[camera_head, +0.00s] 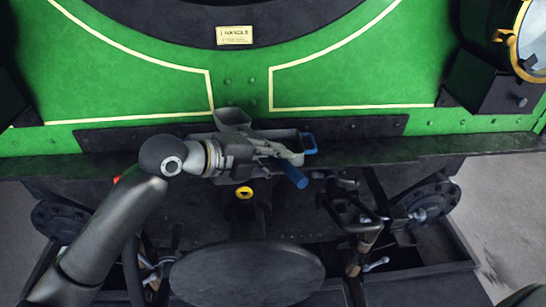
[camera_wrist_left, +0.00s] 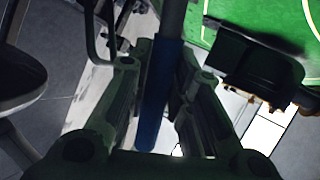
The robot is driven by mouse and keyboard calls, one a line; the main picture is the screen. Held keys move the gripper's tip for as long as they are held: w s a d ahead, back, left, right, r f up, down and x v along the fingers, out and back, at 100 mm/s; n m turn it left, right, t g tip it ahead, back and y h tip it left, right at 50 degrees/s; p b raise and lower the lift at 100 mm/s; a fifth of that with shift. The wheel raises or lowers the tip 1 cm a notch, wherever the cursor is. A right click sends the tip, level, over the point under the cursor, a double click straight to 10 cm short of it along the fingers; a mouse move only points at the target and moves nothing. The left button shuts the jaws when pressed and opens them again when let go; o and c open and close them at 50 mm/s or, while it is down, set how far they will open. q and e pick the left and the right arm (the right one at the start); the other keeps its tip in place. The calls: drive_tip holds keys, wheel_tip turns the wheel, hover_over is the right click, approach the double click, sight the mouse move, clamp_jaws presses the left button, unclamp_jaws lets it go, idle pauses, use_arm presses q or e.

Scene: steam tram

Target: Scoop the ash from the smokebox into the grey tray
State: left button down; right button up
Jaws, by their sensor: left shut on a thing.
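My left gripper (camera_head: 287,163) is shut on the blue handle of a scoop (camera_head: 295,175). In the left wrist view the blue handle (camera_wrist_left: 158,95) lies between the two fingers, with a grey shaft beyond it. The scoop's grey pan shows at the upper left of the gripper, in front of the green plate. The grey tray (camera_head: 291,138), with a blue grip at its right end, sits on the dark ledge behind the gripper, partly hidden by it. A dark curved edge, perhaps of the smokebox (camera_head: 300,28), shows at the top. I cannot make out any ash. My right gripper is not in view.
The green front plate (camera_head: 330,82) rises behind the dark ledge (camera_head: 420,150). A brass-rimmed lamp (camera_head: 531,40) stands at the upper right. Below the ledge are a yellow-ringed fitting (camera_head: 244,193), hoses, a coupling and a dark round disc (camera_head: 246,274).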

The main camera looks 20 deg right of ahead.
use_arm(q)
drive_tip(key=shift+s+r, duration=0.2)
drive_tip(key=shift+r, duration=0.1)
drive_tip(key=s+r+p, duration=0.1)
drive_tip(key=s+p, duration=0.1)
drive_tip(key=s, duration=0.1)
drive_tip(key=s+d+r+p, duration=0.1)
drive_tip(key=s+r+p, duration=0.1)
drive_tip(key=s, duration=0.1)
drive_tip(key=s+r+p, duration=0.1)
drive_tip(key=s, duration=0.2)
drive_tip(key=shift+s+d+r+p, duration=0.1)
drive_tip(key=shift+d+r+p, duration=0.2)
drive_tip(key=shift+p, duration=0.1)
drive_tip(key=shift+s, duration=0.1)
idle(1.0)
